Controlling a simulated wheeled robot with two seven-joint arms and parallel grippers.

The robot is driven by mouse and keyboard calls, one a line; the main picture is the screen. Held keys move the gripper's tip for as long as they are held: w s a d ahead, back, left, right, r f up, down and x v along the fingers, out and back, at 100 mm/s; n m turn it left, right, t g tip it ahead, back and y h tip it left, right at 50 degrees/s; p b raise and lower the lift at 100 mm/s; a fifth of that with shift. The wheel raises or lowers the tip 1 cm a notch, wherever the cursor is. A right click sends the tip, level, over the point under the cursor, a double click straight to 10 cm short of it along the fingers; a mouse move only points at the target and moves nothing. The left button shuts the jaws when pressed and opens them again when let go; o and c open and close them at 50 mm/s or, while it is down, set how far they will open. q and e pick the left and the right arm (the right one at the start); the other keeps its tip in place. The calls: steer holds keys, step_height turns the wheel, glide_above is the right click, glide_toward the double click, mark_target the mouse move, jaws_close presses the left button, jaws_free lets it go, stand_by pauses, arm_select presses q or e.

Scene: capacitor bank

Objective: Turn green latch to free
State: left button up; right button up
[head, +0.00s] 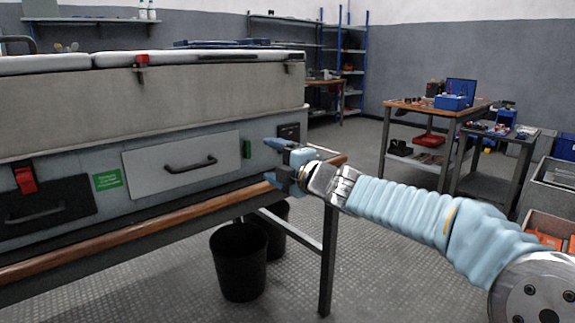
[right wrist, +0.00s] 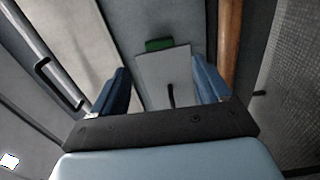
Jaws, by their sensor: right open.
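The green latch (head: 247,148) is a small upright block on the grey-blue front of the capacitor bank (head: 228,130), just right of the light panel (head: 148,170) with a black handle. My right gripper (head: 270,162) is open, a little right of the latch and slightly lower, with a gap between them. In the right wrist view its two blue fingers (right wrist: 161,88) stand apart with nothing held. Between them show the light panel (right wrist: 165,72) and, beyond it, a green patch that looks like the green label (right wrist: 159,44). I cannot make out the latch there. My left gripper is not in view.
A red latch (head: 25,180) sits at the left of the bank front, near a dark panel. The wooden bench edge (head: 140,232) runs below. Two black bins (head: 238,262) stand under the bench. Floor is open at right, before a side table (head: 405,104).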

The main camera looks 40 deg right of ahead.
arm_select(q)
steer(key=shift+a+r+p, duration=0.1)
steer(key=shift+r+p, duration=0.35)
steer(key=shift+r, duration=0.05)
arm_select(e)
steer(key=s, duration=0.5)
steer(key=shift+s+d, duration=0.2)
steer(key=shift+s, duration=0.05)
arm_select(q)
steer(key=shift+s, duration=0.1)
